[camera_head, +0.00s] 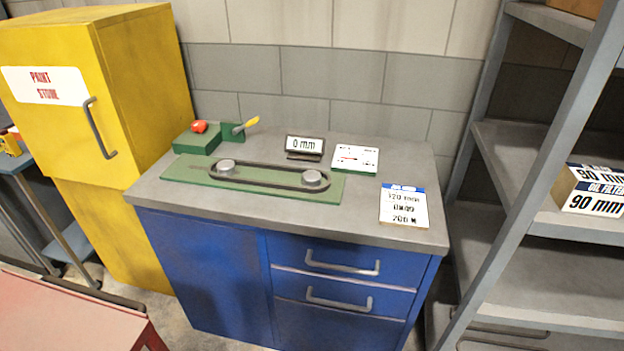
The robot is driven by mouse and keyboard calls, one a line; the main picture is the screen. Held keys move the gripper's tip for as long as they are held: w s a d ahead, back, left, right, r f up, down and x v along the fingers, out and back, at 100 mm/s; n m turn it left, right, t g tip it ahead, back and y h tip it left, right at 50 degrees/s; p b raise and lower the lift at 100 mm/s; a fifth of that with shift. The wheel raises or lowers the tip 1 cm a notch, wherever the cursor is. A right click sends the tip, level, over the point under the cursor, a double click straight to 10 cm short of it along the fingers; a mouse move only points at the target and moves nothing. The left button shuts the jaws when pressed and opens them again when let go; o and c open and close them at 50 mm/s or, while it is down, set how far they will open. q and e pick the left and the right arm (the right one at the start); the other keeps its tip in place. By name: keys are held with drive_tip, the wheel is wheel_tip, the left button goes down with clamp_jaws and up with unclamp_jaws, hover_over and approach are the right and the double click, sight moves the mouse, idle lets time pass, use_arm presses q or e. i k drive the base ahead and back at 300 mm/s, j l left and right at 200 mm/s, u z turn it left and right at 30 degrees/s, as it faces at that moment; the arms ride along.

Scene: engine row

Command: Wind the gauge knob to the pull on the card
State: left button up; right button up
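A green device (198,143) at the back left of the grey worktop carries a red round knob (199,127) and a lever with a yellow handle (246,125); I cannot tell which is the gauge knob. A card (404,207) with a blue top edge lies at the right front; its lines seem to read 120, an unclear middle line and 200 N. A small display (305,146) reads 0 mm. A white panel (355,158) with red marks is beside it. A dark belt (268,185) loops around two grey pulleys on a green plate (190,172). Neither gripper is in view.
The worktop (375,223) tops a blue cabinet (340,262) with drawers. A yellow paint store cabinet (150,90) stands left. A grey shelf rack (545,150) with oil filter boxes (593,190) stands right. A red surface (65,315) is at the lower left.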

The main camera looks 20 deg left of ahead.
sight(198, 126)
drive_tip(key=u, duration=1.3)
